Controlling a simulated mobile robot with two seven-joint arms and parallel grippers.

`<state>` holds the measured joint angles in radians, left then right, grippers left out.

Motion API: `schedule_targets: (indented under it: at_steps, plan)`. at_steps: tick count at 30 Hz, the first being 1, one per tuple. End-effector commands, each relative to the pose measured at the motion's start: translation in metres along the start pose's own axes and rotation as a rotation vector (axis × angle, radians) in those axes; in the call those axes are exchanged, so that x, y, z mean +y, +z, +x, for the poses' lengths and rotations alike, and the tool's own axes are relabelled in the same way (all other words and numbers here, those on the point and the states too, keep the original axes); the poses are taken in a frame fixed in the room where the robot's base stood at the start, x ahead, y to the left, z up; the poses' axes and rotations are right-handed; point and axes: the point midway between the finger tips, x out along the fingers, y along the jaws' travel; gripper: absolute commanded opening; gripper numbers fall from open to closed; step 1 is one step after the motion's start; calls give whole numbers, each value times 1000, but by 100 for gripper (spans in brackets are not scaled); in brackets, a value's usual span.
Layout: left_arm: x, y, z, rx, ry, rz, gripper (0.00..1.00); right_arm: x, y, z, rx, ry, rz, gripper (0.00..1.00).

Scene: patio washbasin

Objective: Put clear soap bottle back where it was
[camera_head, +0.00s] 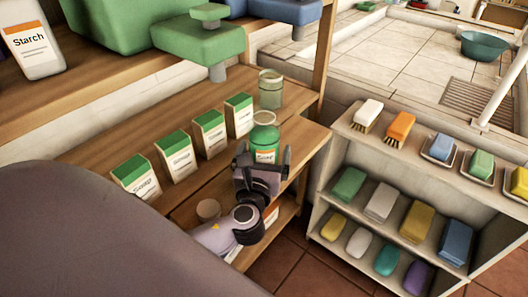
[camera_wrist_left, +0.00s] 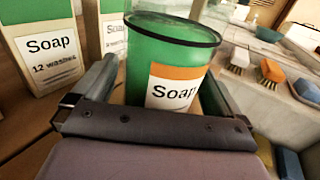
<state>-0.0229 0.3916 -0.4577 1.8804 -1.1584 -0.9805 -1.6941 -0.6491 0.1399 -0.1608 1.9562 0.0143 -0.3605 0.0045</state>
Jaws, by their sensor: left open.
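A green, see-through-looking container with a dark rim and an orange and white "Soap" label (camera_head: 264,137) stands upright on the wooden shelf. It fills the middle of the left wrist view (camera_wrist_left: 172,55). I cannot tell whether it is the clear soap bottle. A pale green, see-through jar (camera_head: 270,90) stands just behind it in the head view. My left gripper (camera_head: 263,157) is open, with its fingers on either side of the labelled container. In the left wrist view a gap shows left of it; contact on the right is unclear. My right gripper is not in view.
Several green and white soap boxes (camera_head: 180,152) stand in a row left of the container. A stone rack (camera_head: 330,170) with brushes and soap bars is at the right. A round lid (camera_head: 208,209) is lower down.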

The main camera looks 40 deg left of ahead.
Motion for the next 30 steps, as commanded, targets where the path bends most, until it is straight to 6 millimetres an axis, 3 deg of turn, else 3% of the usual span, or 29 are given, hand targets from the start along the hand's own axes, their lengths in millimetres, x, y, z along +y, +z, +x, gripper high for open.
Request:
schedule_targets:
  at_steps: [5, 12, 18, 24, 30]
  plan:
    - [0, 0, -21, 3, -1, 0, 100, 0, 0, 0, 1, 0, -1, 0]
    - [0, -1, -73, 3, -2, -1, 100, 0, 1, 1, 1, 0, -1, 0]
    - [0, 0, -106, 1, 0, -1, 100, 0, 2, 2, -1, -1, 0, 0]
    - [0, 1, -119, -2, 0, -2, 100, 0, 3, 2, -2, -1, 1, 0]
    - [0, 2, -120, -2, 0, -2, 100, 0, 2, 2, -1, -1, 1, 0]
